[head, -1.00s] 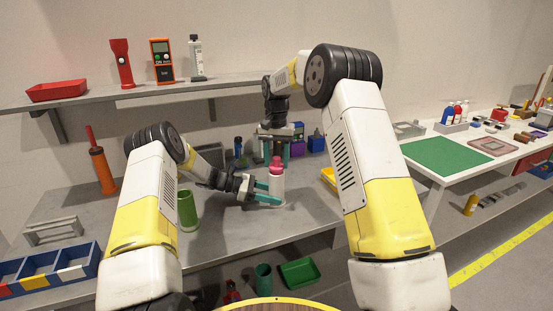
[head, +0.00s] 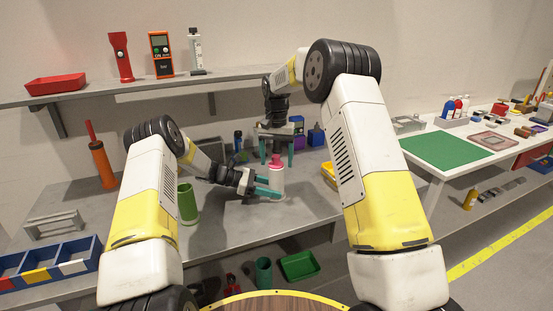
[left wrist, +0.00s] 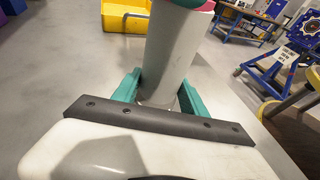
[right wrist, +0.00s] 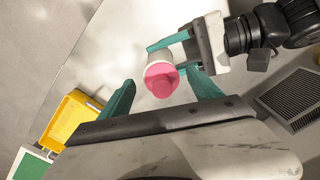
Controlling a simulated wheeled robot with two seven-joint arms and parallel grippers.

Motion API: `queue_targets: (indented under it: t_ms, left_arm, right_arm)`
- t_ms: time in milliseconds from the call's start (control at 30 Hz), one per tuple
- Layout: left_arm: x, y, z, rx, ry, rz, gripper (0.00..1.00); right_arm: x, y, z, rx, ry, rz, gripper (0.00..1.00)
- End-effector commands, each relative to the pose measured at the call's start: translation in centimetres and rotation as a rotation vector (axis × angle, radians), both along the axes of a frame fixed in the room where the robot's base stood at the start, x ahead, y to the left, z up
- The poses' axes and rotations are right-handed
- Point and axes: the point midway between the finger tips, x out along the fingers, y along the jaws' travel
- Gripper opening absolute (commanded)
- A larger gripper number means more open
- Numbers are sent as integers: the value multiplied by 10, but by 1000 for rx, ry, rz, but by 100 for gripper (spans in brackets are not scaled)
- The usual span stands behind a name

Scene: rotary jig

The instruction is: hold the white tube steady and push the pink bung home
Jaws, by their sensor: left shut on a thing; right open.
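The white tube (head: 277,182) stands upright on the grey bench. My left gripper (head: 268,188) is shut around its lower part, with a finger on each side in the left wrist view (left wrist: 160,88). The pink bung (head: 276,160) sits at the tube's top; its round pink face (right wrist: 161,80) shows in the right wrist view. Whether a small gap remains under its rim cannot be told. My right gripper (head: 277,157) is open above the tube and points down. Its teal fingers are apart, to either side of the bung and not closed on it.
A green tube (head: 187,204) stands left of the white tube. A yellow bin (head: 328,174) is to the right, partly behind my right arm. Blue and purple boxes (head: 299,141) stand behind. Bench space in front of the white tube is clear.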

Motion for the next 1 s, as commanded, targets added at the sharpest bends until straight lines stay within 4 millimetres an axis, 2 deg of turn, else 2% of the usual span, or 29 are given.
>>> queue_targets:
  t_ms: [167, 267, 700, 833, 1000]
  left_arm:
    - [0, 0, 0, 0, 0, 0, 28]
    - [0, 0, 0, 0, 0, 0, 28]
    - [0, 0, 0, 0, 0, 0, 28]
    - [0, 0, 0, 0, 0, 0, 28]
    - [0, 0, 0, 0, 0, 0, 28]
  right_arm:
    - [0, 0, 2, 1, -1, 0, 73]
    - [1, 0, 11, 1, -3, 0, 73]
    - [1, 0, 97, 1, -3, 0, 73]
    - [1, 0, 113, 1, -2, 0, 73]
    - [1, 0, 120, 0, -1, 0, 73]
